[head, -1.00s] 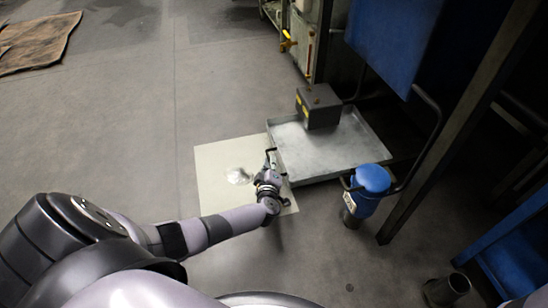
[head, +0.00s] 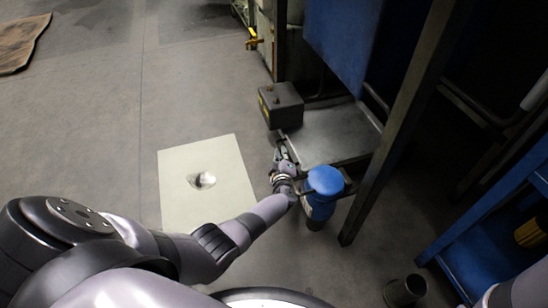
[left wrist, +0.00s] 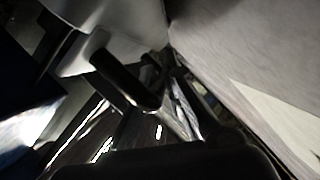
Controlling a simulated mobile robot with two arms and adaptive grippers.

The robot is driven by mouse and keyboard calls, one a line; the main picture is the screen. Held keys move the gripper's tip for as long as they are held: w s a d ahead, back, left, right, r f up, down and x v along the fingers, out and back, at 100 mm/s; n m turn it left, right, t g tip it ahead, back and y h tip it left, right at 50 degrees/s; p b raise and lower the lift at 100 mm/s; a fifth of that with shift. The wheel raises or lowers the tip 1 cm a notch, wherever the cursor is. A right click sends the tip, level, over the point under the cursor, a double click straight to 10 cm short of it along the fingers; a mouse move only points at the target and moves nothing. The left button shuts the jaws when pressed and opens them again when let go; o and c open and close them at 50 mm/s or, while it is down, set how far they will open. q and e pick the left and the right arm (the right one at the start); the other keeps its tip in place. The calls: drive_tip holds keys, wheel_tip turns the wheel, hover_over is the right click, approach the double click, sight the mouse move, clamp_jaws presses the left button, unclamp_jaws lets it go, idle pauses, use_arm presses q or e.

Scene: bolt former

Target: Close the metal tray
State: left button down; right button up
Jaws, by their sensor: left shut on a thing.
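The metal tray (head: 345,128) is a shallow grey pan low under the machine. Its front left part shows; its far part is under the blue machine body. My left gripper (head: 281,156) is at the tray's near left edge, shut on the tray's handle. The fingers are small and partly hidden in the head view. In the left wrist view, a dark bent bar, which looks like the handle (left wrist: 125,82), shows close up, but the contact is too dark to make out. My right gripper is not in view.
A grey box (head: 281,106) sits at the tray's left edge. A blue-topped post (head: 325,182) stands just right of my left wrist, and a dark machine leg (head: 392,135) beyond it. A dark cup (head: 405,290) is at lower right. The floor left of the pale sheet (head: 205,150) is clear.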

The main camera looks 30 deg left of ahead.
use_arm(q)
drive_tip(key=shift+d, duration=0.15)
drive_tip(key=c, duration=1.7)
unclamp_jaws()
drive_tip(key=shift+w, duration=0.1)
